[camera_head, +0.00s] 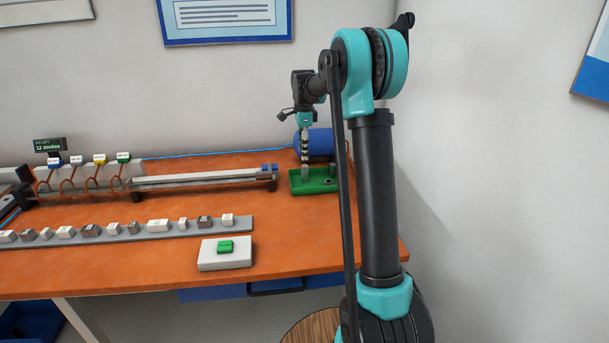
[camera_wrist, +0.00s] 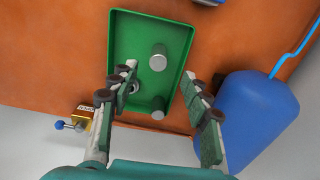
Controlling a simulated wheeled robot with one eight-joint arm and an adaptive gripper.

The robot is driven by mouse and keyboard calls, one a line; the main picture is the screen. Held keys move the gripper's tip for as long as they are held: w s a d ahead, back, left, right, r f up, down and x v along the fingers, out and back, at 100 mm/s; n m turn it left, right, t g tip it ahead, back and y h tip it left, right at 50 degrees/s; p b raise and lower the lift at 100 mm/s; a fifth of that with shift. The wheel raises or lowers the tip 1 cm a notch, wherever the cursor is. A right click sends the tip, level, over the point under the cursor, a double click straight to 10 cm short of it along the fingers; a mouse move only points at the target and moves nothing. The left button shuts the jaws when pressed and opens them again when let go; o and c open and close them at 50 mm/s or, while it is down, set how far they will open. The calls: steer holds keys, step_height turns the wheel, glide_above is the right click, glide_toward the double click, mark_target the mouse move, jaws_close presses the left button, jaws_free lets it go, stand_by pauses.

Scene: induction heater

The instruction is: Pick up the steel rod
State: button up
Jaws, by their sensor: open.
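A green tray (camera_head: 318,188) lies at the right end of the orange bench; its rim also shows in the wrist view (camera_wrist: 113,40). A rod also shows in the head view (camera_head: 305,173). A small round grey part (camera_wrist: 134,87) shows beside the left finger, partly hidden. My gripper (camera_wrist: 160,70) is open above the tray, fingers either side of the rods, holding nothing. In the head view my gripper (camera_head: 306,156) points down over the tray.
A blue cylindrical tank (camera_wrist: 258,115) stands close to the right finger. A brass fitting with a blue knob (camera_wrist: 75,120) lies to the left. A rail (camera_head: 205,180) ends left of the tray. A white box with a green button (camera_head: 225,254) sits at the front.

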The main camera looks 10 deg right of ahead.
mark_target(305, 165)
steer(key=shift+d+f, duration=0.2)
steer(key=shift+f, duration=3.35)
jaws_close()
